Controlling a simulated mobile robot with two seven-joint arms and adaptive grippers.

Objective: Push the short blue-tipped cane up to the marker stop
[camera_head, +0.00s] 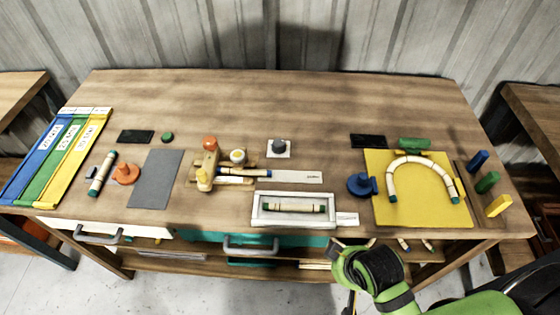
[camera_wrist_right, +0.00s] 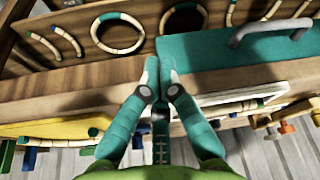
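The short cane with blue bands at its ends (camera_head: 243,172) lies roughly level across the middle of the table in the head view. Its left end is at a wooden jig (camera_head: 205,166) with an orange knob and pale round pegs. A pale ruler-like strip (camera_head: 295,177) extends to the right of the cane. I cannot tell which part is the marker stop. My right gripper shows in the wrist view (camera_wrist_right: 159,68), fingertips together with nothing visible between them, near the table's front and away from the cane. My left gripper is out of view.
A white tray (camera_head: 261,222) holding another cane stands in front of the jig. A yellow board (camera_head: 425,212) with a bent cane is at right. A grey mat (camera_head: 153,184) lies left of the jig. The table's back strip is clear. A teal drawer front (camera_wrist_right: 215,50) is near my right gripper.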

